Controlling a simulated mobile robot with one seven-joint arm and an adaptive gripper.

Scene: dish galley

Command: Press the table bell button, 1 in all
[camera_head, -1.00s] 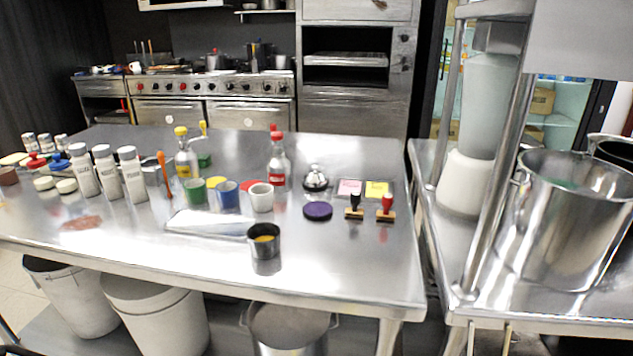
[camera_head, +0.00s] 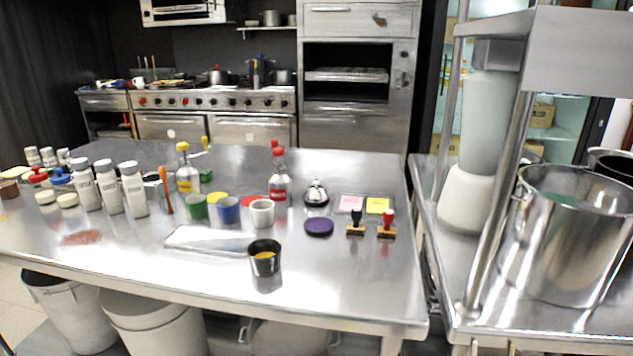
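The table bell (camera_head: 317,193) is a small silver dome with a button on top and a dark base. It stands upright on the steel table (camera_head: 340,285), right of the red-capped bottle (camera_head: 279,180) and behind a purple disc (camera_head: 319,227). Nothing covers the bell or its button from this view. My gripper and arm are not in view.
Two stamps (camera_head: 356,223) and pink and yellow pads (camera_head: 377,205) lie right of the bell. Cups (camera_head: 262,213), a black cup (camera_head: 265,258) and a tray (camera_head: 215,238) stand left and front. The front right tabletop is clear. A side counter holds a steel pot (camera_head: 570,240).

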